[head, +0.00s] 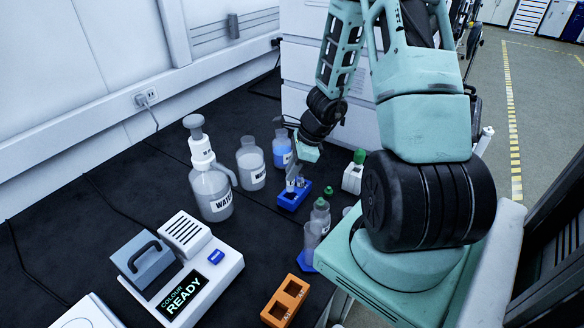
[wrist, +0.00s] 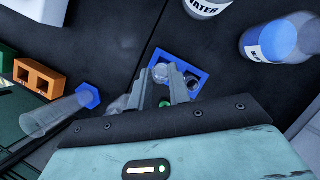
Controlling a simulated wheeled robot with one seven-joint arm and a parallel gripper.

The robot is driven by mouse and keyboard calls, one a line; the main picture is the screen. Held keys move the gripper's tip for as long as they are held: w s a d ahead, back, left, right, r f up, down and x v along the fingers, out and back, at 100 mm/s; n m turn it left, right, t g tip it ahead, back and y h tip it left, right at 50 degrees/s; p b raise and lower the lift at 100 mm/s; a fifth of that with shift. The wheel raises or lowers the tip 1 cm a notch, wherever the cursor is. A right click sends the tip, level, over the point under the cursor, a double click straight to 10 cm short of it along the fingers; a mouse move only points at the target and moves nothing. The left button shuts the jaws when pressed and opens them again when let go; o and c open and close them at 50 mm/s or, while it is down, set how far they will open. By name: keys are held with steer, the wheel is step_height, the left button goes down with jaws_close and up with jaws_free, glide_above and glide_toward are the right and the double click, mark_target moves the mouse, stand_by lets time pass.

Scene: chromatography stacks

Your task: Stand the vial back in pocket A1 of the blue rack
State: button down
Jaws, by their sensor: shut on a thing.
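The small blue rack (head: 287,203) stands on the dark bench below my gripper (head: 293,175). The rack also shows in the wrist view (wrist: 187,65), partly covered by my fingers. My gripper (wrist: 168,80) points down over the rack and is shut on the clear vial (wrist: 160,73). The vial's lower end is at or just above the rack; I cannot tell whether it is inside a pocket. A dark round pocket or vial opening (wrist: 193,82) shows at the rack's right side. The pocket labels cannot be read.
A water bottle (head: 211,193), a clear bottle (head: 251,168) and a blue-liquid bottle (head: 282,150) stand behind and left. A green-capped bottle (head: 320,215) stands close in front. An orange rack (head: 286,301) lies nearer.

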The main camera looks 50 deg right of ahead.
steer(key=shift+f+b, duration=0.35)
steer(key=shift+f, duration=0.35)
stand_by(0.7)
steer(key=shift+f+b, duration=1.15)
steer(key=shift+b, duration=0.25)
steer(key=shift+f, duration=0.1)
steer(key=shift+f+b, duration=0.4)
steer(key=shift+b, duration=0.2)
steer(key=c, duration=0.8)
jaws_free()
steer(key=shift+c, duration=0.2)
steer(key=shift+r, duration=0.1)
